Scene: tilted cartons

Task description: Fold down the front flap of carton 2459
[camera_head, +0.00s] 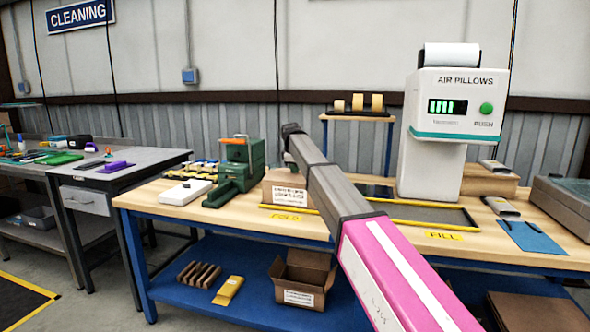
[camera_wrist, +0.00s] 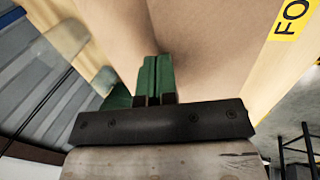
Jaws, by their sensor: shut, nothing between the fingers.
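A brown carton (camera_head: 284,187) with a white label on its side stands on the workbench by the yellow FOLD sign. Its label is too small to read, so I cannot confirm the number 2459. In the wrist view its cardboard (camera_wrist: 215,45) fills much of the picture in front of my gripper (camera_wrist: 157,58). The two green fingers are shut side by side with nothing between them, their tips over or close to the cardboard. I cannot tell whether they touch it. In the head view my arm hides the carton's right part, and the flaps are not clear.
A green machine (camera_head: 240,160) stands just left of the carton. A yellow-edged dark panel (camera_head: 440,217) lies to the right, before the white AIR PILLOWS machine (camera_head: 432,130). An open carton (camera_head: 302,280) sits on the blue lower shelf (camera_head: 250,300).

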